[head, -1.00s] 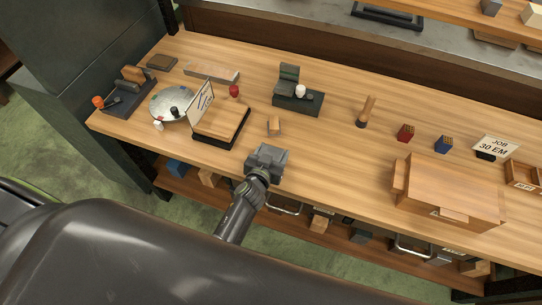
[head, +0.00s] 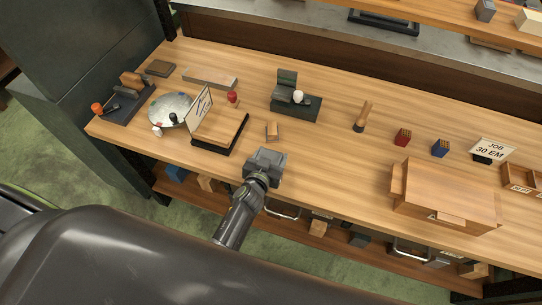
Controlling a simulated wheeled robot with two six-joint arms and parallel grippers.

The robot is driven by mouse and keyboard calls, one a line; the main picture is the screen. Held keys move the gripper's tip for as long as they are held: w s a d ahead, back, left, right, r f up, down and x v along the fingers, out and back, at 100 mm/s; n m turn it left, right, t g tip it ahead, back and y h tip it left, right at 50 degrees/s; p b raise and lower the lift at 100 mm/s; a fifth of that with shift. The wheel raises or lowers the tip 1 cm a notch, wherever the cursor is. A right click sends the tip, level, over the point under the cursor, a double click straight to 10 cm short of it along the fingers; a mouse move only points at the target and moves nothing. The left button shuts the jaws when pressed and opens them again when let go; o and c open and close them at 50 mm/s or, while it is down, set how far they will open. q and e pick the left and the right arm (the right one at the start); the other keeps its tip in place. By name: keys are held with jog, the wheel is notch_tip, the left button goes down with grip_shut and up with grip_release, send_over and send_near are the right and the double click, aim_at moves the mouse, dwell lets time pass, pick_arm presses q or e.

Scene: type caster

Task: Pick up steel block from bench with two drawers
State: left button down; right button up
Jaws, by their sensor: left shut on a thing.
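My left gripper (head: 265,160) is over the front edge of the wooden bench (head: 330,142), its arm coming up from below. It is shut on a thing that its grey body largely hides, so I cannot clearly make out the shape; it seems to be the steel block. I cannot tell whether the held thing touches the bench top. A small wooden piece (head: 272,131) stands just beyond the gripper. Drawer handles show below the front edge, one at the left (head: 283,211) and one at the right (head: 410,251). My right gripper is not in view.
A wooden board on a dark base (head: 220,128) is left of the gripper, with a round metal plate (head: 170,108) beyond it. A dark fixture (head: 296,105) stands behind. A wooden box (head: 445,195) is at the right. The bench between gripper and box is clear.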

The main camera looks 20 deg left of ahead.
aim_at(272, 152)
pick_arm(q)
notch_tip(272, 152, up, 7)
jog(key=p, duration=0.6)
jog(key=shift+w+r, duration=0.1)
jog(key=shift+w, duration=0.05)
jog(key=shift+r+p, duration=1.15)
jog(key=shift+p, duration=0.05)
